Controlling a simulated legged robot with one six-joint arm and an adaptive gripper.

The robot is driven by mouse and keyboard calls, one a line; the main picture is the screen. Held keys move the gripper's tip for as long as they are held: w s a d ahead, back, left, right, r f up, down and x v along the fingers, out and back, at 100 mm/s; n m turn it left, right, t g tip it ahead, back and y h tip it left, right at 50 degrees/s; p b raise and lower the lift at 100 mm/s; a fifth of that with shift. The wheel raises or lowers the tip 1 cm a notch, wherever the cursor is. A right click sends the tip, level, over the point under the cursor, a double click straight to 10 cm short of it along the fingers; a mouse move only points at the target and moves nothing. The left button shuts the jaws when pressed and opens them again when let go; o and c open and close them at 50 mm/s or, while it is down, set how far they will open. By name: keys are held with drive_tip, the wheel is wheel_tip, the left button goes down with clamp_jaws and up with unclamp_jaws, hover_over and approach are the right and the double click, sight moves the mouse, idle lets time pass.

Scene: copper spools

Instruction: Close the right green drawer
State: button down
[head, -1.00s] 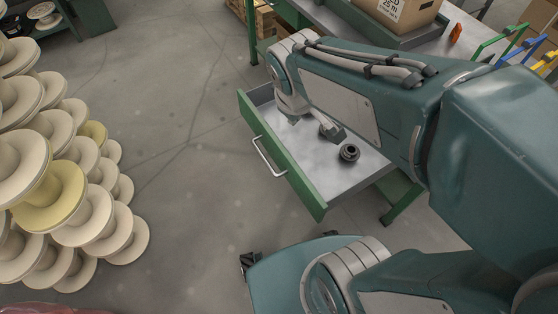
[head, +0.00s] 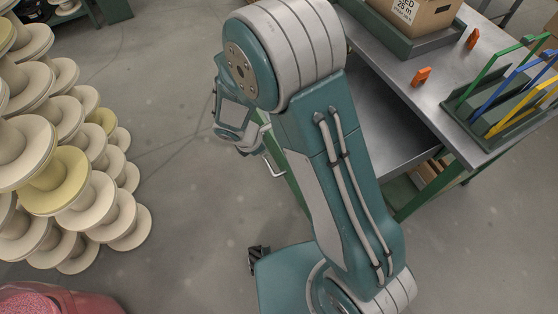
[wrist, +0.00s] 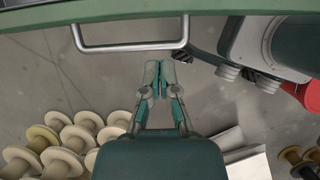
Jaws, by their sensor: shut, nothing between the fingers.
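The green drawer's front (head: 297,178) and its metal handle (head: 271,164) show beside my arm in the head view. The front stands out from the workbench (head: 440,85), so the drawer is open. My arm hides most of its inside. In the wrist view the drawer's green edge (wrist: 110,13) runs along the top, with the handle (wrist: 130,47) below it. My gripper (wrist: 158,72) is shut and empty, outside the drawer. In that view its fingertips are just below the right end of the handle, with no clear contact. The head view does not show the fingers.
Stacked cream spools (head: 85,165) with a few yellow ones stand at the left. A pink-red container (head: 55,300) is at the lower left. The bench carries a cardboard box (head: 415,12), orange pieces (head: 421,77) and a coloured rack (head: 505,100). Floor (head: 205,215) before the drawer is clear.

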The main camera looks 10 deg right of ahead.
hover_over(281, 168)
drive_tip(key=a, duration=0.2)
drive_tip(key=f, duration=0.8)
drive_tip(key=shift+s+f, duration=0.25)
drive_tip(key=shift+f, duration=0.45)
drive_tip(key=shift+a, duration=0.1)
